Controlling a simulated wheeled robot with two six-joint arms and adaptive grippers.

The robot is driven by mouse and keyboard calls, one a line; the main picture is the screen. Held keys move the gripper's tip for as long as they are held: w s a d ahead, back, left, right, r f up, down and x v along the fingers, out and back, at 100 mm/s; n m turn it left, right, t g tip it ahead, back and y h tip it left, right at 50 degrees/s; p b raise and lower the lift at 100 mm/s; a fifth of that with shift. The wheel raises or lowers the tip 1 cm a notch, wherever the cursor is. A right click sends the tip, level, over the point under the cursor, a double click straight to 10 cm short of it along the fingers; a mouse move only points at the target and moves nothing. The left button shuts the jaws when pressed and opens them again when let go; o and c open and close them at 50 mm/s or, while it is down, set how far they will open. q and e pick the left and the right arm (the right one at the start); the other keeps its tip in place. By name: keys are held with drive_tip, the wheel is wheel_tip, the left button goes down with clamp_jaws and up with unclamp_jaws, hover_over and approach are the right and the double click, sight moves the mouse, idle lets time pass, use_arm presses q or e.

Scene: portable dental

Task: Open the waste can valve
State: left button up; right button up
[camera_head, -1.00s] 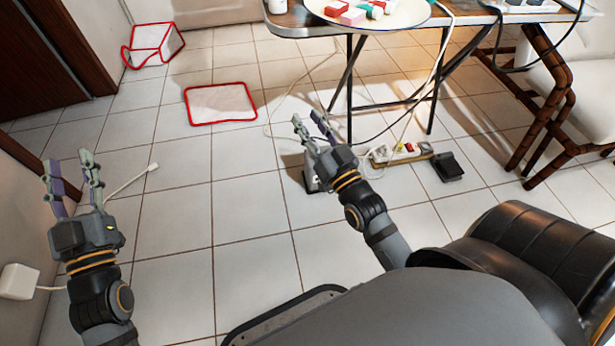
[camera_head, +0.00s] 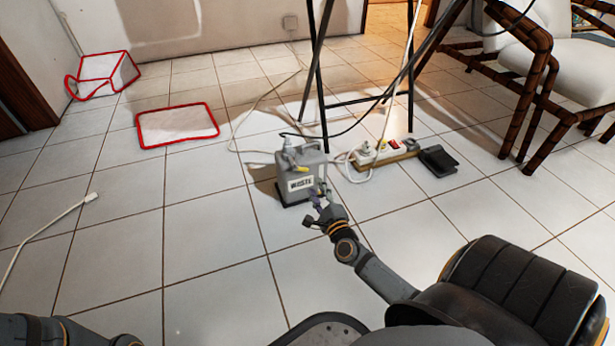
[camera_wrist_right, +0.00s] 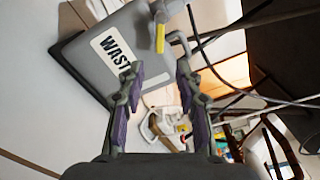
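The waste can (camera_head: 306,165) is a grey box with a white "WASTE" label, standing on the floor at the middle of the head view. It also shows in the right wrist view (camera_wrist_right: 95,60), tilted in the picture. The valve with a yellow handle (camera_head: 289,153) is on its top; the yellow part shows in the wrist view (camera_wrist_right: 160,38). My right gripper (camera_head: 320,193) is in front of the can's lower right. In the wrist view its fingers (camera_wrist_right: 160,85) are apart with nothing between them, and the valve lies beyond the tips. My left gripper is out of view.
A power strip (camera_head: 385,158) with cables and a black pedal (camera_head: 438,161) lie right of the can. Thin table legs (camera_head: 322,80) stand behind it. A chair (camera_head: 545,70) is at the right.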

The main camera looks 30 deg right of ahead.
sight(306, 171)
drive_tip(key=b+x, duration=0.2)
drive_tip(key=x, duration=0.6)
drive_tip(key=shift+w, duration=0.2)
clamp_jaws()
